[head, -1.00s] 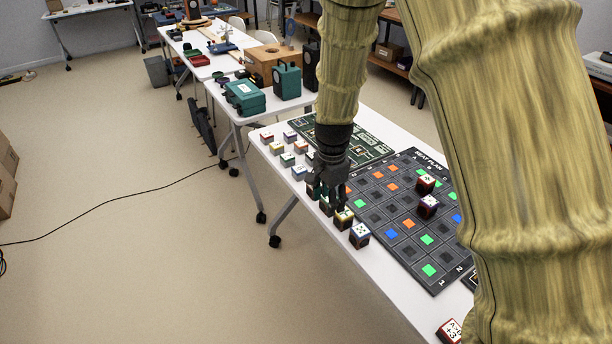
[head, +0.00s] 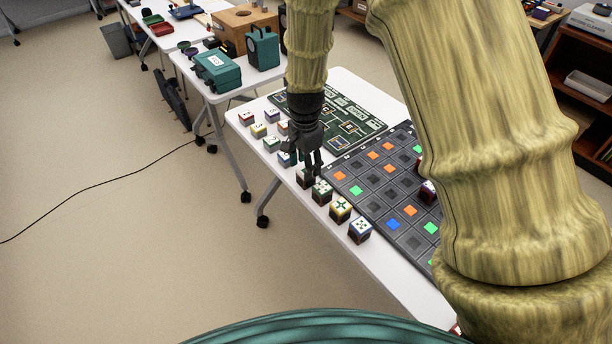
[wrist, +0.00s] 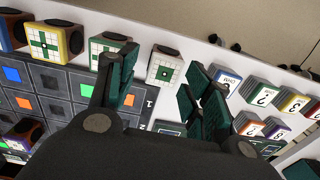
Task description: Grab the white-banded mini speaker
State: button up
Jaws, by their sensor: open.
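The white-banded mini speaker (wrist: 165,68) is a small cube with a white face bearing a green grid pattern and a dark round front. In the wrist view it sits between the two spread fingers of my gripper (wrist: 158,78), apart from both. In the head view the speaker (head: 304,179) is in the row along the table's left edge, partly hidden by my gripper (head: 312,168). My gripper is open and empty, pointing down close over it. The exact height cannot be told.
A green-banded speaker (head: 322,192), a yellow one (head: 340,209) and a blue one (head: 360,229) stand nearer in the row. Several lettered cubes (head: 258,130) stand farther along. A dark seat-plan board (head: 385,185) lies to the right, and a green circuit board (head: 345,118) behind.

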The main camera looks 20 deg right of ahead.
jog(key=shift+w+f, duration=0.75)
jog(key=shift+f, duration=0.25)
jog(key=shift+s+d+f, duration=0.1)
jog(key=shift+s+f, duration=0.15)
jog(key=shift+s, duration=0.1)
jog(key=shift+d+f+p, duration=0.1)
jog(key=shift+f+p, duration=0.25)
jog(key=shift+w+d+f, duration=0.1)
jog(key=shift+w+f, duration=0.05)
jog(key=shift+f, duration=0.5)
jog(key=shift+w+f, duration=0.15)
jog(key=shift+f, duration=0.45)
jog(key=shift+s+f, duration=0.1)
jog(key=shift+f, duration=0.35)
jog(key=shift+f, duration=0.1)
jog(key=c, duration=0.8)
